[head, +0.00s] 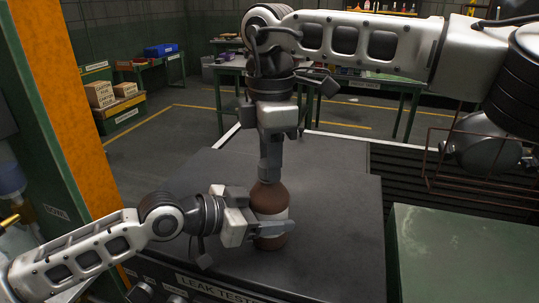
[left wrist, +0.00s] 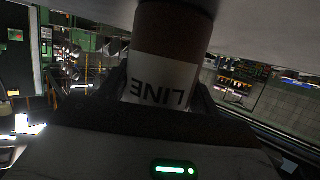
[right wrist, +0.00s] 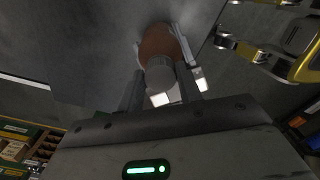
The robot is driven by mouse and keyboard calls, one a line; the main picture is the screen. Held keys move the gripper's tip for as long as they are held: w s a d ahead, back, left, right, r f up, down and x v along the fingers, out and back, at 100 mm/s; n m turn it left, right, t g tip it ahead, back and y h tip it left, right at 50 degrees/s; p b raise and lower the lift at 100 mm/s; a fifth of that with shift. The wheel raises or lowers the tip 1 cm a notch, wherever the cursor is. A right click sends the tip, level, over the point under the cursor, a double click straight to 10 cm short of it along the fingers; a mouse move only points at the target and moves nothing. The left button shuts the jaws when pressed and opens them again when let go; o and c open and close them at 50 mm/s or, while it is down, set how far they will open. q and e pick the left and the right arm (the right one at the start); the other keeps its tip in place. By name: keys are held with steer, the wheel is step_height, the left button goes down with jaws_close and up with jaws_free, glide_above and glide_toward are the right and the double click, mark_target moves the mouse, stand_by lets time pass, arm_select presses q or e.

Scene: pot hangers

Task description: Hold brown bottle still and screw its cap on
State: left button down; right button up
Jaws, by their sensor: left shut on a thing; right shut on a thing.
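The brown bottle (head: 269,194) stands upright on the dark top of the leak test bench (head: 335,190). Its white label shows in the left wrist view (left wrist: 162,82). My left gripper (head: 272,222) is shut around the bottle's body from the left. My right gripper (head: 270,170) points straight down over the bottle's neck. In the right wrist view a grey cap (right wrist: 160,75) sits between the right fingers, in line with the brown bottle top (right wrist: 160,42). The right gripper is shut on this cap. The fingers hide the cap in the head view, and whether its threads engage cannot be seen.
An orange and green post (head: 85,100) stands at the left. A grey-green box top (head: 465,250) and a wire rack (head: 450,160) are at the right. The bench top around the bottle is clear. Tables and cartons (head: 100,94) stand farther back.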

steer(key=m, duration=0.7)
steer(key=o, duration=1)
steer(key=shift+r, duration=0.1)
steer(key=shift+r, duration=2.15)
steer(key=shift+c, duration=0.3)
